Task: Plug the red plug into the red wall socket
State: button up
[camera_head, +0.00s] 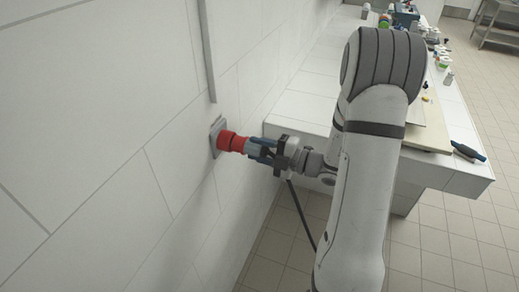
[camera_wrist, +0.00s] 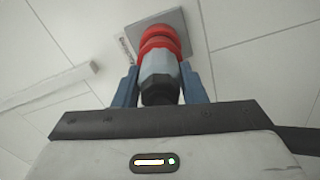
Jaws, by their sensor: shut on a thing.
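The red plug (camera_wrist: 161,62) has a red front and a grey body with a dark rear end. In the head view the red plug (camera_head: 239,144) points left at the wall. My gripper (camera_head: 258,148) is shut on its grey body; in the wrist view the blue fingers of my gripper (camera_wrist: 161,80) lie on both sides of it. The wall socket's grey plate (camera_wrist: 178,22) is on the white tiled wall, and the plate also shows in the head view (camera_head: 216,131). Red parts of plug and socket meet in line; how deep the plug sits is hidden.
A grey conduit (camera_head: 207,50) runs down the wall above the socket. A black cable (camera_head: 301,215) hangs below my gripper. A white tiled counter (camera_head: 300,110) with several items stands behind my arm. The tiled floor (camera_head: 430,255) at right is clear.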

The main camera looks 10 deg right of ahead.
jog(key=shift+w+a, duration=0.1)
jog(key=shift+a, duration=0.05)
jog(key=o, duration=1.2)
jog(key=shift+c, duration=0.2)
jog(key=shift+b+v, duration=0.4)
jog(key=shift+v, duration=3.45)
